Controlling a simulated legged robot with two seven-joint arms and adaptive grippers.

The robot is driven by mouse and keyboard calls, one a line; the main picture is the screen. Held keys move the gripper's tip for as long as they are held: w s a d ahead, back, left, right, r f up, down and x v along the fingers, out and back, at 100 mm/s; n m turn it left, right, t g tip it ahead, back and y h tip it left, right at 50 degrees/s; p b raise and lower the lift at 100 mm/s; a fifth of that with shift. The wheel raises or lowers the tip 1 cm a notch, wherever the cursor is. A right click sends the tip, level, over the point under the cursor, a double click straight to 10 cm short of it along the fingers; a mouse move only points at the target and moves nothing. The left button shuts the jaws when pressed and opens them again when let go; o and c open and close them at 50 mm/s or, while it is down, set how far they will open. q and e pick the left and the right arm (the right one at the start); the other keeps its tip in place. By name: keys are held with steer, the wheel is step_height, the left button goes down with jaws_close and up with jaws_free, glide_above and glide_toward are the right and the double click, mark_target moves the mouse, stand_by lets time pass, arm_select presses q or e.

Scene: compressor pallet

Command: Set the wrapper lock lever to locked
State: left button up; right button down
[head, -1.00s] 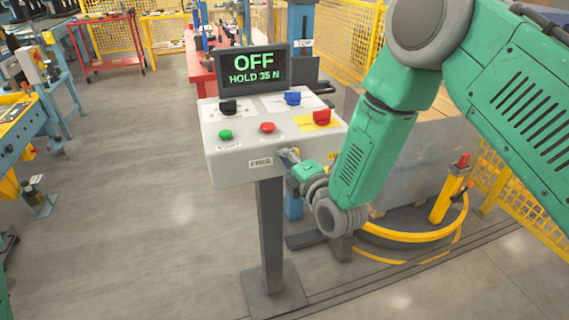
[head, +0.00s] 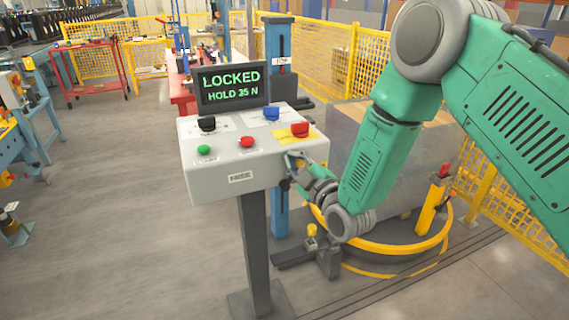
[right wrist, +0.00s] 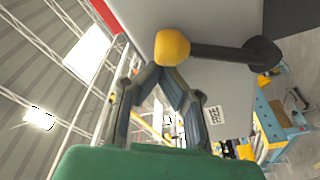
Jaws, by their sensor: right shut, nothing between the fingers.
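The lock lever shows in the right wrist view as a dark bar with a yellow ball knob (right wrist: 172,47) and a dark round hub (right wrist: 260,54), beside a grey panel. In the head view the lever is small at the console's front right and largely hidden by my gripper. The console's display (head: 232,86) reads "LOCKED, HOLD 35 N". My right gripper (right wrist: 165,73) is shut and empty, its fingertips close against the yellow knob; whether they touch is unclear. It also shows in the head view (head: 302,168) at the console's front right. My left gripper is out of view.
The grey console (head: 207,180) carries a black knob (head: 207,124), a blue knob (head: 271,113), a red knob (head: 299,129), and green and red buttons. A yellow ring (head: 390,248) lies behind my right arm. Yellow fencing (head: 325,60) stands behind.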

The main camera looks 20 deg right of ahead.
steer(key=shift+d+f, duration=0.1)
steer(key=shift+d, duration=0.4)
stand_by(0.4)
steer(key=shift+d+f, duration=0.1)
